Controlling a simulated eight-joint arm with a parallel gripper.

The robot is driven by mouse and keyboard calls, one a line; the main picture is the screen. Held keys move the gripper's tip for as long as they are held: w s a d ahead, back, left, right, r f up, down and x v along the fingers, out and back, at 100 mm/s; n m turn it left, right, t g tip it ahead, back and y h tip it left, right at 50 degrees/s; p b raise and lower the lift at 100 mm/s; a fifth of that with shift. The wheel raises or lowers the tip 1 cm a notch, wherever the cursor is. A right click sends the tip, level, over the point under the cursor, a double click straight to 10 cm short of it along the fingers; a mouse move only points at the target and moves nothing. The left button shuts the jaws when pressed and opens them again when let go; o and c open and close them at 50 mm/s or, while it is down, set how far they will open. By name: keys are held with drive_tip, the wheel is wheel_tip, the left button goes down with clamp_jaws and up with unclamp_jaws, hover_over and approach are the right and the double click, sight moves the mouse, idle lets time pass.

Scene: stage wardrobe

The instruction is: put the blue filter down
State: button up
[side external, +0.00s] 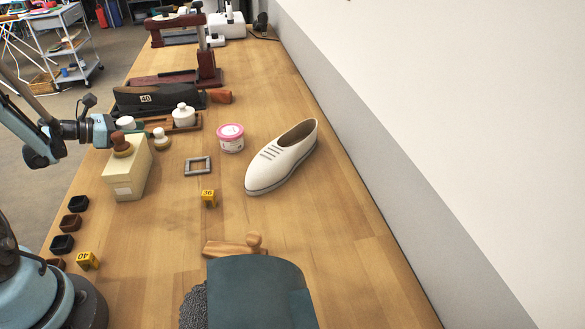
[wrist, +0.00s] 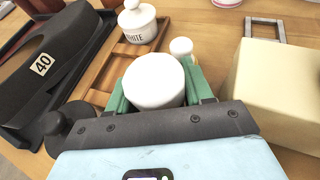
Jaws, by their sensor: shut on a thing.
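I see no blue filter in either view. My gripper (side external: 118,130) is at the left edge of the bench, by a wooden tray (side external: 187,127). In the wrist view its green fingers (wrist: 158,92) are shut on a round white-topped thing (wrist: 153,80). That white top also shows in the side view (side external: 125,121). A white lidded pot marked WHITE (wrist: 137,20) stands at the tray's far end. A small white-topped jar (wrist: 181,47) stands just beyond the right finger.
A black shoe form marked 40 (side external: 145,98) lies on the other side. A grey square frame (side external: 198,166), pink-lidded tub (side external: 230,138) and white shoe (side external: 281,160) are farther right. Bare wood lies around the frame.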

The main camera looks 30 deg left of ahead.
drive_tip(key=shift+f, duration=0.55)
drive_tip(key=o, duration=1.1)
drive_tip(key=shift+o, duration=0.2)
